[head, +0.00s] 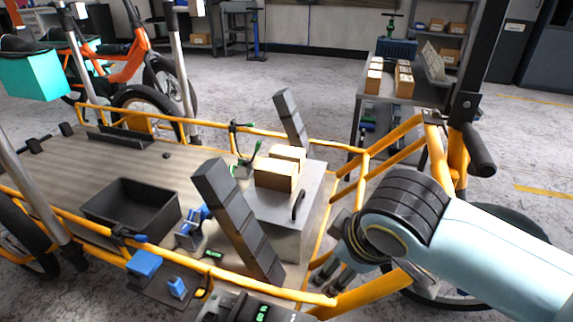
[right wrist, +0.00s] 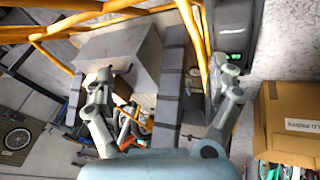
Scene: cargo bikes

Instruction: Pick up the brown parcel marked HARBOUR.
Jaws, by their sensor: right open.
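Two brown parcels (head: 276,174) sit close together on the grey lidded box (head: 282,222) on the cargo bike's deck. Several more brown parcels (head: 404,84) stand in rows on the bench at the back right. I cannot read HARBOUR on any of them. My right gripper (head: 330,270) is low at the right of the grey box, beside the orange rail, apart from the parcels. In the right wrist view its fingers (right wrist: 163,82) are spread and empty, with the grey box (right wrist: 122,50) beyond them. My left gripper is not in view.
Dark segmented straps (head: 238,220) rise beside the grey box. An open black bin (head: 130,210) stands on the deck's left. Orange rails (head: 345,165) frame the deck. A brown carton (right wrist: 290,125) ending in "LD PARTS" shows in the wrist view. The deck's far part is mostly clear.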

